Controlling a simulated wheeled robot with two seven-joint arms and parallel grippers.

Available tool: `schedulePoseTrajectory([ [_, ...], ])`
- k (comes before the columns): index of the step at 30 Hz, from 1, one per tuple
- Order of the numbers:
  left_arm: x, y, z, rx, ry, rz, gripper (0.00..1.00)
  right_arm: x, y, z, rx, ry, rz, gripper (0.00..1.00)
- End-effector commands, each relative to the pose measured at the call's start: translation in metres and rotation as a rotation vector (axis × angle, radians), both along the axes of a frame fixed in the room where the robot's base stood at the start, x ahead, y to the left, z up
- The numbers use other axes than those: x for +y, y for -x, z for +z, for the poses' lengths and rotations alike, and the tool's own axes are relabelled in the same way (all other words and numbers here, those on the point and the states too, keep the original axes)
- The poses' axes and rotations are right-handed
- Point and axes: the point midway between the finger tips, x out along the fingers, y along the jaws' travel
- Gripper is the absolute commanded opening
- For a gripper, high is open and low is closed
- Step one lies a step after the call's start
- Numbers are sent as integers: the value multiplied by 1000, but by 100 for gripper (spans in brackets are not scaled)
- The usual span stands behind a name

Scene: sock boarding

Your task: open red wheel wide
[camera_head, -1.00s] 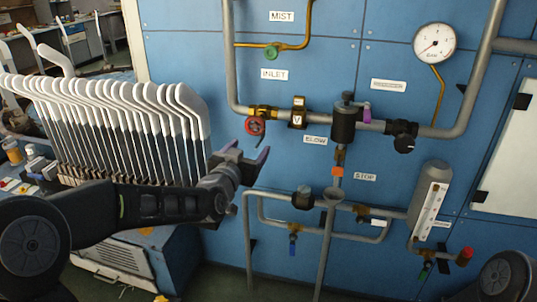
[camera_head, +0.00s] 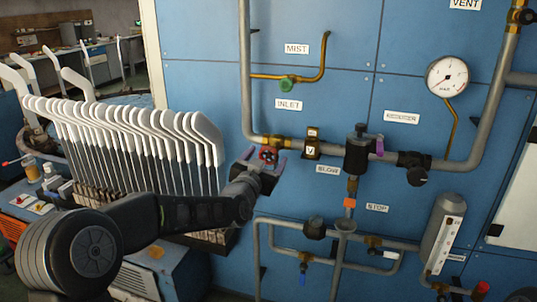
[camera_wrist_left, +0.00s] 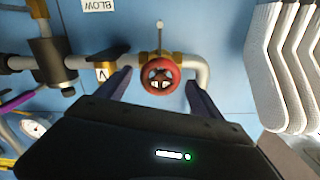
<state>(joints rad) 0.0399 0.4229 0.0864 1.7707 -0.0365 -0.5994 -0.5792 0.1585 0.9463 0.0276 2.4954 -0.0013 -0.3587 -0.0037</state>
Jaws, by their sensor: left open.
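The red wheel (camera_head: 268,154) is a small round handwheel on a brass valve at the lower left bend of the grey pipe, beside the INLET label. My left gripper (camera_head: 264,163) is open just in front of it, with its purple fingers on either side of the wheel in the head view. In the left wrist view the red wheel (camera_wrist_left: 159,76) shows face-on between the two fingers, with gaps on both sides. Whether the fingers reach around its rim in depth is hard to tell. My right gripper is not in view.
Right of the wheel are a black-and-brass valve (camera_head: 312,145), a dark regulator (camera_head: 357,150) and a pressure gauge (camera_head: 447,77). A green wheel (camera_head: 288,86) sits above. Pipes run below.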

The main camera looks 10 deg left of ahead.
Motion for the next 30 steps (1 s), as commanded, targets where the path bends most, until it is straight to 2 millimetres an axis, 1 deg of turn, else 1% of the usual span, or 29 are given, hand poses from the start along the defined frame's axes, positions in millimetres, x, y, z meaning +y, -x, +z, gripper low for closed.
schedulePoseTrajectory([
  [1,-1,-7,0,1,0,-1,77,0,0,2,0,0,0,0],
  [5,-1,-19,0,1,0,-1,77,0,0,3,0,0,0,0],
  [14,-1,-21,0,0,0,0,77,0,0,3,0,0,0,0],
  [30,-1,-21,0,0,0,0,33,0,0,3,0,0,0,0],
])
